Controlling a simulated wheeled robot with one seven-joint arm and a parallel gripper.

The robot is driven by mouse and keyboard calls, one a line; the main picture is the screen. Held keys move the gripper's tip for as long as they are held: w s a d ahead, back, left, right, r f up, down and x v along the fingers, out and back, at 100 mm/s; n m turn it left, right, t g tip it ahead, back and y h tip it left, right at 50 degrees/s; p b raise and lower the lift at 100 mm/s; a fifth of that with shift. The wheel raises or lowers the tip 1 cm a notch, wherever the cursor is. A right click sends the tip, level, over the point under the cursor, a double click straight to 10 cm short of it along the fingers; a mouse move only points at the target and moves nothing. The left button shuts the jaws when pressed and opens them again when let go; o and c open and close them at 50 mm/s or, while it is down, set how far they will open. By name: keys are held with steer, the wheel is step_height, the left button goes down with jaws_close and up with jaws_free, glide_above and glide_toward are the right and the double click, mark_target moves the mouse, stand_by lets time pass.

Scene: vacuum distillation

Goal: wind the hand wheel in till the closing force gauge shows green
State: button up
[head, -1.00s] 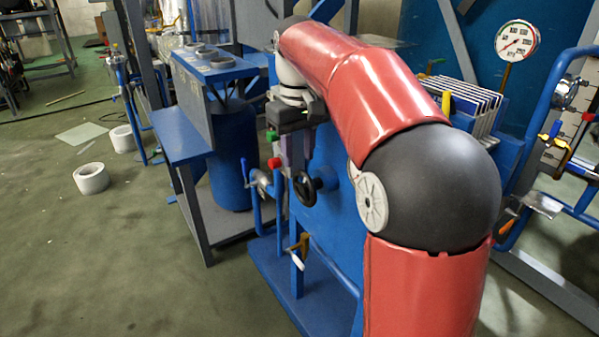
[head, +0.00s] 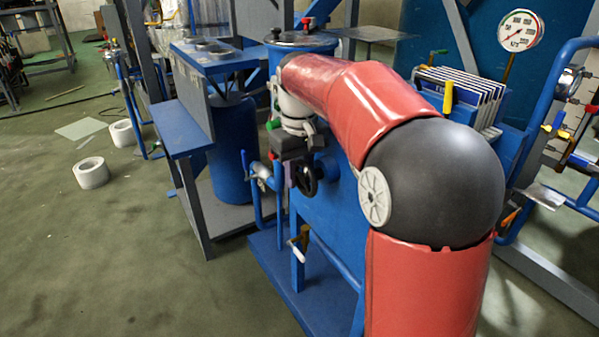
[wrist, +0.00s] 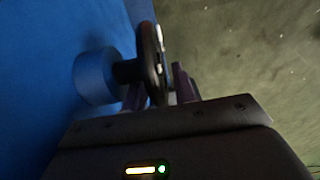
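The black hand wheel (head: 306,176) stands on a short shaft from the side of the blue press tank, partly hidden by my gripper in the head view. In the wrist view the wheel (wrist: 151,62) shows edge-on, with its blue boss (wrist: 95,77) at left. My gripper (wrist: 160,90) has its fingers apart, one on each side of the wheel's rim. I cannot tell whether they touch it. In the head view my gripper (head: 289,177) is just left of the wheel. A round white dial gauge (head: 521,31) stands at upper right; its reading is too small to tell, and no green shows.
A rack of white plates (head: 462,88) is behind my arm. The floor at left is open, with white rings (head: 91,173) on it.

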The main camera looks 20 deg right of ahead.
jaws_close()
steer(key=shift+f+t+b, duration=0.1)
steer(key=shift+t+b, duration=0.2)
steer(key=shift+b, duration=0.3)
steer(key=t+b, duration=0.2)
steer(key=b, duration=0.2)
steer(key=shift+s+y, duration=0.15)
steer(key=shift+y, duration=0.25)
steer(key=t+b, duration=0.2)
steer(key=shift+r+y+b, duration=0.2)
steer(key=shift+y+b, duration=0.1)
steer(key=shift+b, duration=0.05)
steer(key=shift+s+r+t+b, duration=0.1)
steer(key=shift+r+t+b, duration=0.15)
steer(key=shift+t+b, duration=0.35)
steer(key=shift+r, duration=0.1)
steer(key=shift+o, duration=1.2)
jaws_free()
